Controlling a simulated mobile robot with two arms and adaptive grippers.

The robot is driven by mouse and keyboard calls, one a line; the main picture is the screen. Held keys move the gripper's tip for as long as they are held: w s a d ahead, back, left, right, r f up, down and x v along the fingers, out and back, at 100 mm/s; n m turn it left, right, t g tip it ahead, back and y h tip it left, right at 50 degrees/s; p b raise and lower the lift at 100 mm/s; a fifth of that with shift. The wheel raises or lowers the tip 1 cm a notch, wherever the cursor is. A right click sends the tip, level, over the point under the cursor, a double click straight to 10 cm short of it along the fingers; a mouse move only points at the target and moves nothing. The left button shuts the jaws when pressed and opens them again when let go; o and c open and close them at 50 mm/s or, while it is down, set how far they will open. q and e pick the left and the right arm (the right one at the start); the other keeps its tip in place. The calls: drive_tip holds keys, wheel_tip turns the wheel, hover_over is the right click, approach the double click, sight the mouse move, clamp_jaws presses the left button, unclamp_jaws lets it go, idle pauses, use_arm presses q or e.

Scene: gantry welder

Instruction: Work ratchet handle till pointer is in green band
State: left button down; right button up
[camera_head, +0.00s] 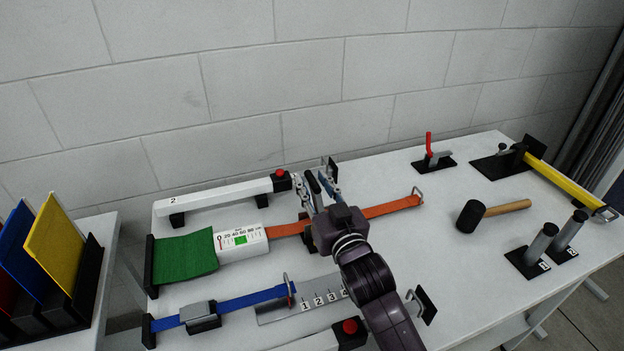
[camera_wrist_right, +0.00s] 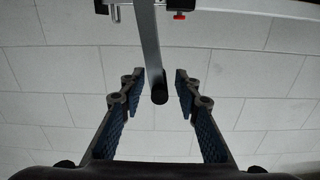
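The orange strap (camera_head: 390,207) runs across the table, with the ratchet mostly hidden behind my right gripper (camera_head: 319,186). The ratchet handle (camera_head: 313,183) stands up between the gripper's fingers. In the right wrist view the handle (camera_wrist_right: 151,52) is a grey bar with a black end, between the open fingers of the right gripper (camera_wrist_right: 158,88), with a gap on both sides. The white gauge (camera_head: 254,236) has a numbered scale and a green band (camera_head: 240,240). A thin red pointer (camera_head: 220,242) shows at its left end, left of the green band. My left gripper is out of view.
A white beam (camera_head: 225,194) with a red button (camera_head: 280,173) lies behind the strap. A green sheet (camera_head: 184,257) lies left of the gauge. A blue strap (camera_head: 252,299) and a numbered plate (camera_head: 275,312) are in front.

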drive_tip(key=shift+w+a, duration=0.15)
drive_tip(key=shift+w, duration=0.3)
clamp_jaws()
